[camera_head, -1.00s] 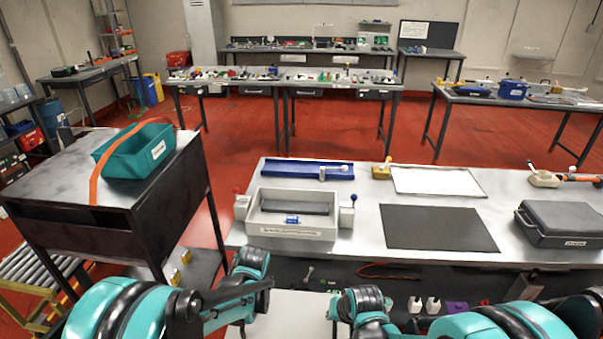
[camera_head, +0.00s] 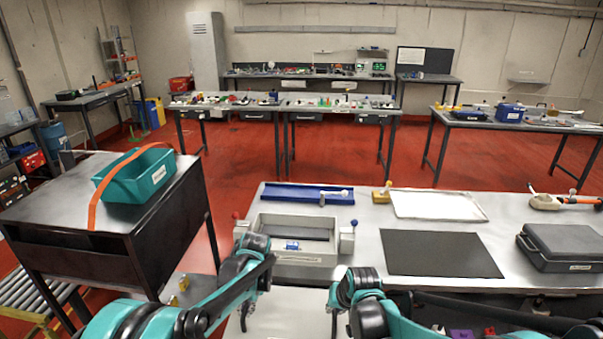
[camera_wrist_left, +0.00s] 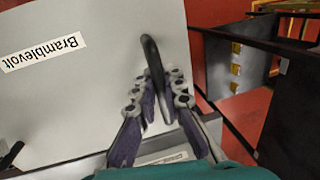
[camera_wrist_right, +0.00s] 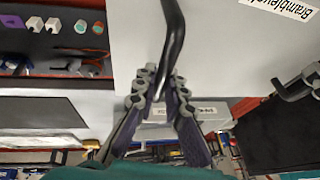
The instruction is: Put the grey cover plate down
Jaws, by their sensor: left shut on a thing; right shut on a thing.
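The grey cover plate (camera_wrist_left: 100,110) is a flat light-grey sheet with a "Bramblevolt" label and black bar handles. Its pale surface shows between my arms at the bottom of the head view (camera_head: 285,322). My left gripper (camera_wrist_left: 158,88) is shut on one black handle (camera_wrist_left: 152,60). My right gripper (camera_wrist_right: 163,80) is shut on another black handle (camera_wrist_right: 174,35); the plate also fills the upper part of the right wrist view (camera_wrist_right: 240,55). In the head view my arms reach forward towards the workbench, and the gripper fingers are hidden.
The workbench (camera_head: 365,210) ahead holds a grey open box (camera_head: 290,258), a blue rail (camera_head: 290,193), a white tray (camera_head: 488,215), a dark mat (camera_head: 440,253) and a dark case (camera_head: 565,245). A teal bin (camera_head: 135,185) stands on the dark cart (camera_head: 60,225) at left.

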